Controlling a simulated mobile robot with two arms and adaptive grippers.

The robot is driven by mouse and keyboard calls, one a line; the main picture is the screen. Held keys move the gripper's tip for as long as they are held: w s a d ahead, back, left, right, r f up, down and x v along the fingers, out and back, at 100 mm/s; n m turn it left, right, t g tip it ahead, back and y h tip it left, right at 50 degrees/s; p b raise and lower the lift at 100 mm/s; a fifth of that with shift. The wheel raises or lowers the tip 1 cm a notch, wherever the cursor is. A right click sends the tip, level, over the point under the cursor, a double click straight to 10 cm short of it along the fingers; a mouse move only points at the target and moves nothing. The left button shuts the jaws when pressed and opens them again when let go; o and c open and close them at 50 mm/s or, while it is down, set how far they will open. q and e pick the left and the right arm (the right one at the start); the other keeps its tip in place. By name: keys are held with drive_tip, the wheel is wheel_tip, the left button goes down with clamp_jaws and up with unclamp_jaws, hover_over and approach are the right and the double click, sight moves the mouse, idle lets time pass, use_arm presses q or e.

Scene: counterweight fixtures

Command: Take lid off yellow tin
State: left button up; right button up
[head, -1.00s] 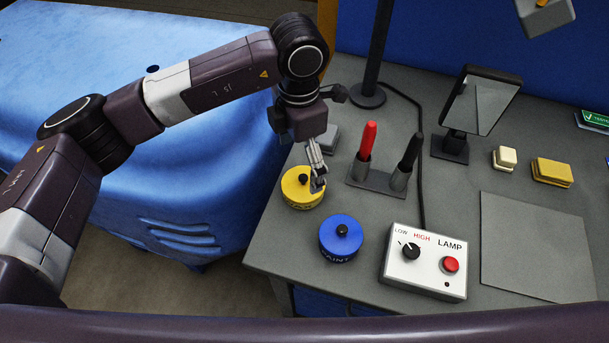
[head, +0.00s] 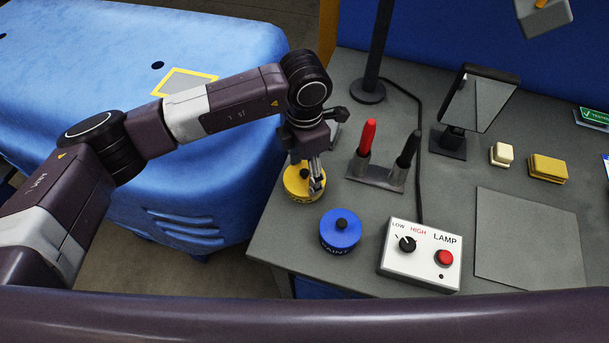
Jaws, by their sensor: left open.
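The yellow tin (head: 299,189) stands on the grey workbench near its left edge, with its yellow lid on top. The lid's dark knob is partly hidden behind my gripper. My left gripper (head: 317,188) points down over the right side of the tin, open, with its fingers close to the lid. I cannot tell whether the fingers touch the lid. My right gripper is not in view.
A blue tin (head: 340,231) with a black knob stands just in front of the yellow tin. A lamp control box (head: 420,257) is to its right. A holder with red (head: 367,137) and black (head: 408,150) markers stands right of my gripper. A blue covered surface (head: 220,60) lies left.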

use_arm(q)
drive_tip(key=shift+s+f, duration=0.1)
drive_tip(key=shift+s, duration=0.1)
drive_tip(key=c, duration=1.2)
drive_tip(key=shift+a+f, duration=0.1)
clamp_jaws()
